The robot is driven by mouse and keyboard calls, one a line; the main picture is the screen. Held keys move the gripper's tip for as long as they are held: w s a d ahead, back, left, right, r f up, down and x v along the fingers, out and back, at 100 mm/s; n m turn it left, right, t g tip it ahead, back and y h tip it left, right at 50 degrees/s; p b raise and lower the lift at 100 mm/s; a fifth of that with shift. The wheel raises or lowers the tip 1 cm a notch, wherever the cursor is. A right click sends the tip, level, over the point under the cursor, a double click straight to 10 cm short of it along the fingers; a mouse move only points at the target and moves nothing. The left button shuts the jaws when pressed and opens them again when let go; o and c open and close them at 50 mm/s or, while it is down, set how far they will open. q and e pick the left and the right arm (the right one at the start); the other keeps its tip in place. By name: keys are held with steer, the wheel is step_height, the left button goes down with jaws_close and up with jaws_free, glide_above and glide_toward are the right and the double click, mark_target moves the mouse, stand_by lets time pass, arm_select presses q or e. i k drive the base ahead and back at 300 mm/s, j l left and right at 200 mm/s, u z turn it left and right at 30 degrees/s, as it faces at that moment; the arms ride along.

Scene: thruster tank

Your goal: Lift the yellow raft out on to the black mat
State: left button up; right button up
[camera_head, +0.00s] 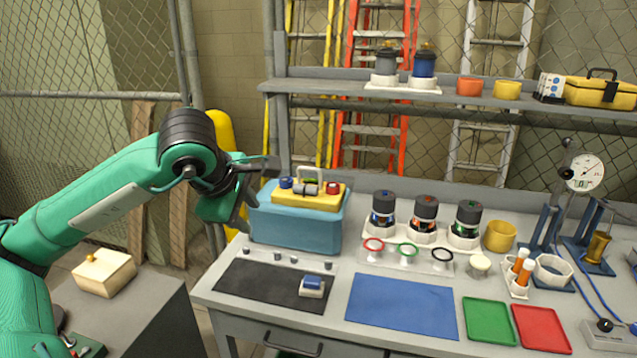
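The yellow raft (304,202) sits in the top of the blue tank (292,232) at the back left of the bench. It carries a blue cap, a red cap, a grey cylinder and a raised handle. The black mat (250,284) lies flat on the bench in front of the tank. My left gripper (256,190) is beside the tank's upper left corner. Its fingers look spread, with nothing seen between them, and apart from the raft. My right gripper is out of view.
Several small knobs (278,257) line the strip between tank and mat. A blue mat (402,307) lies right of the black mat. Jars in a white rack (424,232) stand right of the tank. A shelf (440,97) runs above the bench.

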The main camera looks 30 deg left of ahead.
mark_target(313, 194)
steer(key=i+j, duration=0.15)
steer(key=i, duration=0.2)
steer(key=i+j, duration=0.2)
steer(key=i, duration=0.2)
steer(key=i+j, duration=0.15)
steer(key=i, duration=0.2)
